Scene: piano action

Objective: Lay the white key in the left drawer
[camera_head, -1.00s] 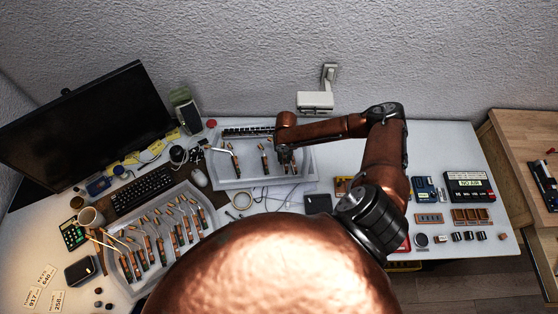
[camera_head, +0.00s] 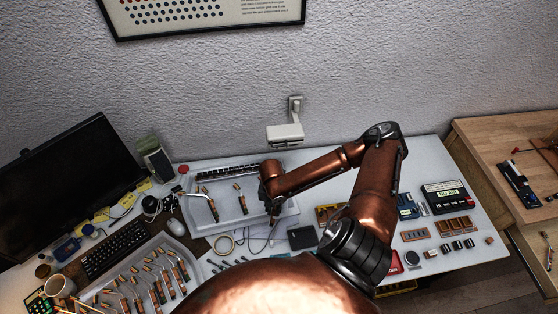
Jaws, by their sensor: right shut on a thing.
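My right gripper (camera_head: 271,203) comes down over the right part of the back grey tray (camera_head: 229,225), mostly hidden by its own arm. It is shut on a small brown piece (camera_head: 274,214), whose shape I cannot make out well. Two similar slim brown pieces (camera_head: 241,200) stand in the same tray to its left, one with a pale curved strip beside it. I cannot pick out the white key with certainty. No drawer that I can name as the left one is clear in view. My left gripper is not in view.
A front-left tray (camera_head: 112,283) holds several brown pieces. A monitor (camera_head: 68,180) and keyboard (camera_head: 116,249) are at left. A black-and-white box (camera_head: 446,196) and small parts lie at right. A white wall bracket (camera_head: 285,134) hangs behind. A wooden bench (camera_head: 500,134) stands at far right.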

